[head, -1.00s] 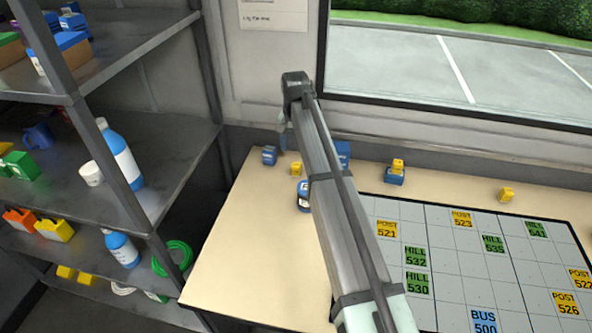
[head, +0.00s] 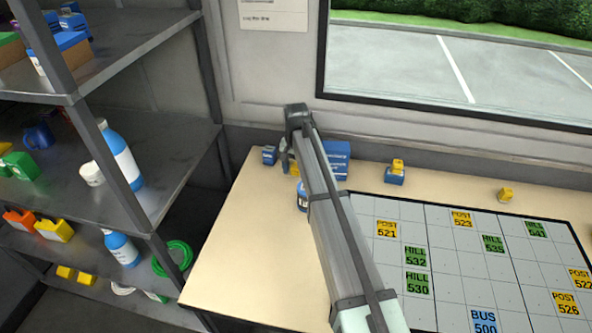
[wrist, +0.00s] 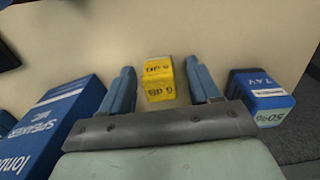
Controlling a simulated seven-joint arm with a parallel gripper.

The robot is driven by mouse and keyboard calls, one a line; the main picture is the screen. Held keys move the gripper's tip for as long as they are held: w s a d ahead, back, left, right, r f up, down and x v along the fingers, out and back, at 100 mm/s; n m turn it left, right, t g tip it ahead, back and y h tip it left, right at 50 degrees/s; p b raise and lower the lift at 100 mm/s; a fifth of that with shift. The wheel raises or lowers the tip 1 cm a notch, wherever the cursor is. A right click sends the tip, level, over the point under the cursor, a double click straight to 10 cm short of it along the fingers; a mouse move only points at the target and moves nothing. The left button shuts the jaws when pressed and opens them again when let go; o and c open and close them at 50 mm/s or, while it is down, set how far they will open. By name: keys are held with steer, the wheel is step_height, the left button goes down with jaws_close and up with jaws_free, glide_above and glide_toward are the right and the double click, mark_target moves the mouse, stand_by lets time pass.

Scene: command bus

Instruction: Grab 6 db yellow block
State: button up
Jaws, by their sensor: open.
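A small yellow block (wrist: 158,78) labelled "6 dB" stands on the beige table top in the wrist view. My gripper (wrist: 162,80) is open, with one blue-grey finger to the left of the block and one to the right. Bare table shows between the block and each finger, so they look apart. In the head view my gripper (head: 288,163) is low over the back left of the table, and the arm hides most of the yellow block.
A blue speaker mic box (wrist: 55,128) lies left of my gripper in the wrist view. A small blue block (wrist: 262,98) marked 7.4V stands close on the right. In the head view a gridded board (head: 450,250) covers the table's right, and a shelf (head: 150,175) stands left.

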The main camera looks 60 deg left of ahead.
steer(key=c, duration=1)
steer(key=shift+c, duration=0.2)
